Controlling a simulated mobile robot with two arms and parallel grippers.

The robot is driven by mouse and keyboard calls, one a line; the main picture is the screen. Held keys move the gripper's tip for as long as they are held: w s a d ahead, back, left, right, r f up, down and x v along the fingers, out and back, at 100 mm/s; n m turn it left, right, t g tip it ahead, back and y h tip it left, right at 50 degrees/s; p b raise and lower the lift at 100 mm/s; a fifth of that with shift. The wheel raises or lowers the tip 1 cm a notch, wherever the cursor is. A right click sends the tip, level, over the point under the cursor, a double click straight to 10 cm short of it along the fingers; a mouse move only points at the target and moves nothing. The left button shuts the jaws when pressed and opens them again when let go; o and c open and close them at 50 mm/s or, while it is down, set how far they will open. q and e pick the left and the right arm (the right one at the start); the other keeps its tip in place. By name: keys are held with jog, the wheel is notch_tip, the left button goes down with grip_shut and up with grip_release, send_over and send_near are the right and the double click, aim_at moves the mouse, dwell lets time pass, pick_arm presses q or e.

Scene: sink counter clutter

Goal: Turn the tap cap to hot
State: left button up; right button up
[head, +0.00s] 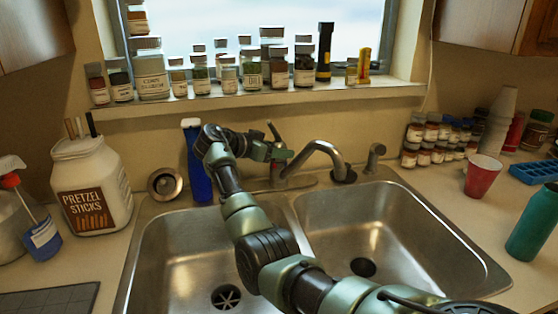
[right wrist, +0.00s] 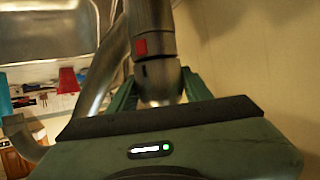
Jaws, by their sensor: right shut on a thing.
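The tap (head: 280,172) stands behind the double sink, its curved spout (head: 320,150) reaching right. My right gripper (head: 284,154) is at the top of the tap. In the right wrist view, which is upside down, its green fingers (right wrist: 160,92) are shut on the metal tap cap (right wrist: 160,78), one on each side. The metal tap body (right wrist: 152,22) carries a red mark (right wrist: 140,47). A short dark mark on the cap lies almost in line with the red one. The cap is mostly hidden in the head view. My left gripper is not in view.
A blue bottle (head: 198,172) stands left of the tap, close to my right arm. A short metal fitting (head: 374,157) stands right of it. Jars (head: 228,78) line the windowsill above. A red cup (head: 481,176) stands at the right. Both sink basins look empty.

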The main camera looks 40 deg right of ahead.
jog(key=o, duration=1.1)
jog(key=shift+a, duration=0.1)
jog(key=shift+a, duration=0.1)
jog(key=b+v, duration=0.1)
jog(key=v, duration=0.6)
jog(key=shift+w+a+r, duration=0.1)
jog(key=shift+a+r, duration=0.05)
jog(key=shift+a, duration=0.25)
